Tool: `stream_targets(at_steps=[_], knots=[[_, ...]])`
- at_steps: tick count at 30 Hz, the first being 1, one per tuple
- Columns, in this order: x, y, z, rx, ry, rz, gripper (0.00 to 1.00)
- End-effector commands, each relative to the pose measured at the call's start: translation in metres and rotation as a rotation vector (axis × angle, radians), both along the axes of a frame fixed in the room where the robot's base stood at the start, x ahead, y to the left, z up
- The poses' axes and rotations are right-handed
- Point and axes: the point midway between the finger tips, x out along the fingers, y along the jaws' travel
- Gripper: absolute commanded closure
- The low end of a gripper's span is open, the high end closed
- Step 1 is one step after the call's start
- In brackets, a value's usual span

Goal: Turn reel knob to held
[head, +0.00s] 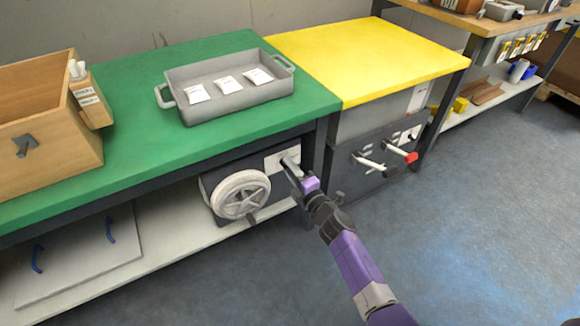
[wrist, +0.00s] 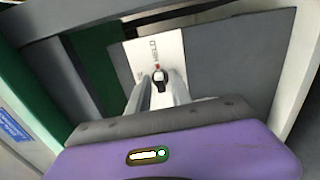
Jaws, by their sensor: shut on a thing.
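The reel knob (wrist: 160,82) is a small dark knob with a light face, in front of a white label plate (wrist: 142,57) in the wrist view. The plate carries a red mark and printed text that I cannot read fully. My gripper (wrist: 159,90) has its two fingers on either side of the knob and is shut on it. In the head view my gripper (head: 292,168) reaches the white plate (head: 273,162) on the dark reel box under the green table. The knob is hidden there by the fingers. The pale reel wheel (head: 241,194) is left of my gripper.
The green table (head: 130,80) overhangs the reel box, with a table leg close to my gripper. A grey tray (head: 190,115) with white packets sits on top. Floor (head: 470,220) to the right is clear.

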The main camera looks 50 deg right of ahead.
Motion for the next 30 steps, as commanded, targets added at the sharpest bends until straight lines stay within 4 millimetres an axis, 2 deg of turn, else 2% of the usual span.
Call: stream_targets(at_steps=[17,18,19,30], knots=[[-0.0010,-0.0005,-0.0016,0.032,-0.007,-0.001,1.00],[-0.0010,-0.0005,-0.0016,0.032,-0.007,-0.002,0.71],[-0.0009,-0.0005,-0.0016,0.032,-0.007,-0.002,0.67],[-0.0047,0.0010,-0.0004,0.031,-0.008,0.000,0.67]])
